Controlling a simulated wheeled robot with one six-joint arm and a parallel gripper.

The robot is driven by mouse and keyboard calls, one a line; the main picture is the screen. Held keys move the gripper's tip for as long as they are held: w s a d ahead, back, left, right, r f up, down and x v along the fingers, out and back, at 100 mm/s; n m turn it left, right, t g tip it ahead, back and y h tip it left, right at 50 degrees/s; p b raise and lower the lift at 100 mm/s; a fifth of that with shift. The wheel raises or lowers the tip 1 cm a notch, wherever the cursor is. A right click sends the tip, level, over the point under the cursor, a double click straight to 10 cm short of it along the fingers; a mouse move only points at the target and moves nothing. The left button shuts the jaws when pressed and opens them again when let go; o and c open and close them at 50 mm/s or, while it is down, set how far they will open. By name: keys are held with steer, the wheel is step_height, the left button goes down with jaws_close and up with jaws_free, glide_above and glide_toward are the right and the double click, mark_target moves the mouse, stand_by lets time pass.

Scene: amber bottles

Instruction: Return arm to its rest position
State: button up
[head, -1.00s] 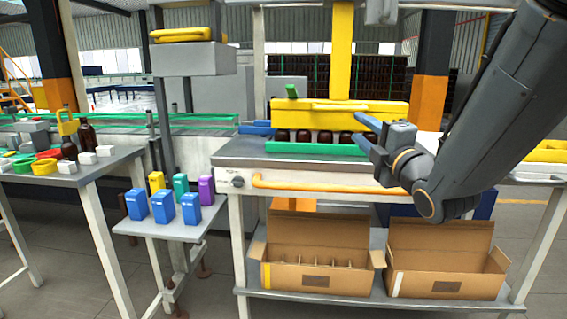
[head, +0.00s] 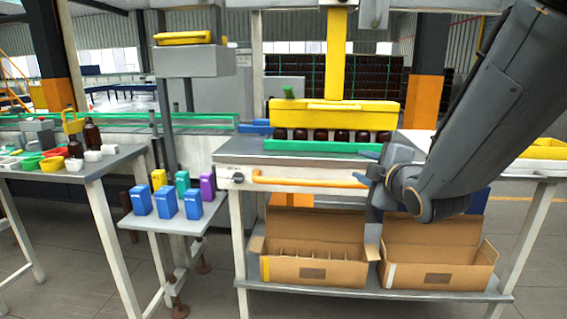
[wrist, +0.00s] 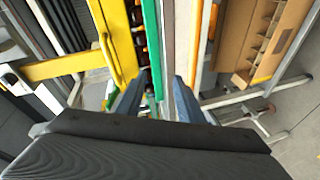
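My gripper (head: 368,165) is at the right part of the workbench's front edge in the head view, in front of the green rail and right of the orange handle bar. In the wrist view its two blue-grey fingers (wrist: 157,95) are spread apart with nothing between them. A row of dark bottle tops (head: 320,135) shows under the yellow bar (head: 335,114) behind the green rail (head: 310,146). My gripper is apart from the bottles.
Two open cardboard boxes, a left one (head: 310,271) with dividers and a right one (head: 435,277), stand on the lower shelf. Several blue cartons (head: 166,203) stand on a small side table. A table (head: 100,165) at the left holds two amber bottles and small containers.

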steer(key=s+d+f+m+g+h+p, duration=0.2)
steer(key=s+f+m+g, duration=0.7)
steer(key=f, duration=0.4)
steer(key=s+a+f+m+g, duration=0.1)
steer(key=s+f+m+g, duration=0.1)
steer(key=s, duration=0.7)
steer(key=s+a+f+m+g+p, duration=0.1)
steer(key=s+m+g, duration=0.3)
steer(key=s, duration=0.4)
steer(key=shift+s+a+f+m+g, duration=0.2)
steer(key=shift+s+f+m+g, duration=0.15)
steer(key=shift+f+m, duration=0.25)
steer(key=shift+r, duration=0.1)
steer(key=shift+c, duration=0.4)
steer(key=shift+s, duration=0.1)
